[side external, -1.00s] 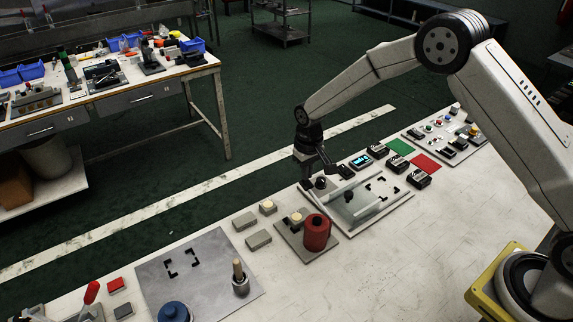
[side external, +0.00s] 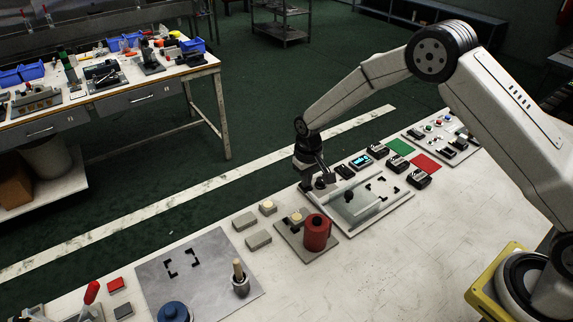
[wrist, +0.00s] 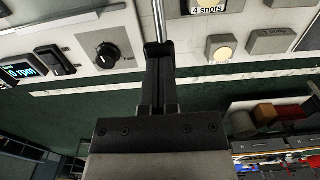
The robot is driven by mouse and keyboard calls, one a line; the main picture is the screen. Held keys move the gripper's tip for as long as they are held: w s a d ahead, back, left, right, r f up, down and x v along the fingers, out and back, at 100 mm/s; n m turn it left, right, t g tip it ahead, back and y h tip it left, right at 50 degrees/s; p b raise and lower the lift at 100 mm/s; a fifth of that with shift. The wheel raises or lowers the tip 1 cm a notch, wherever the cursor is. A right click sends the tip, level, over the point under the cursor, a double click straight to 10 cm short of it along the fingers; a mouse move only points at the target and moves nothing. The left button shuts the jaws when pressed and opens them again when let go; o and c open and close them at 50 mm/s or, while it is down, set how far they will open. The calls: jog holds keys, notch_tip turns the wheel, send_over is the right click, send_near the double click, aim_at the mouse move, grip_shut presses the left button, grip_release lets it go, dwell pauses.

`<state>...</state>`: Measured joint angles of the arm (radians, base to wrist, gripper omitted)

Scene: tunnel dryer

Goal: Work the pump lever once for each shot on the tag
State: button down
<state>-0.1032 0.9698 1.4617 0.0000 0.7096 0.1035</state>
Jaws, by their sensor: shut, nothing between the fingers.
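My gripper (wrist: 160,48) is shut and empty in the wrist view, with its dark fingers together. A shiny metal rod (wrist: 158,16), which looks like the pump lever, runs from the top edge down to the fingertips; I cannot tell whether they touch. The red cylinder of the pump (side external: 317,234) stands on a grey plate in the side view. My gripper (side external: 324,178) is beyond it, low by the dryer's left end. I make out no lever there. A white tag (wrist: 207,9) at the top of the wrist view appears to read "4 shots".
A black knob (wrist: 107,55) and a speed display (wrist: 22,72) lie left of the fingers in the wrist view. A pale round button (wrist: 223,48) lies to the right. The clear-covered dryer (side external: 352,205) stands close to my gripper.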

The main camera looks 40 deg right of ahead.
jog(key=shift+f, duration=1.5)
jog(key=shift+r, duration=4.3)
notch_tip(320, 180, up, 4)
jog(key=shift+r, duration=0.25)
jog(key=shift+f, duration=0.2)
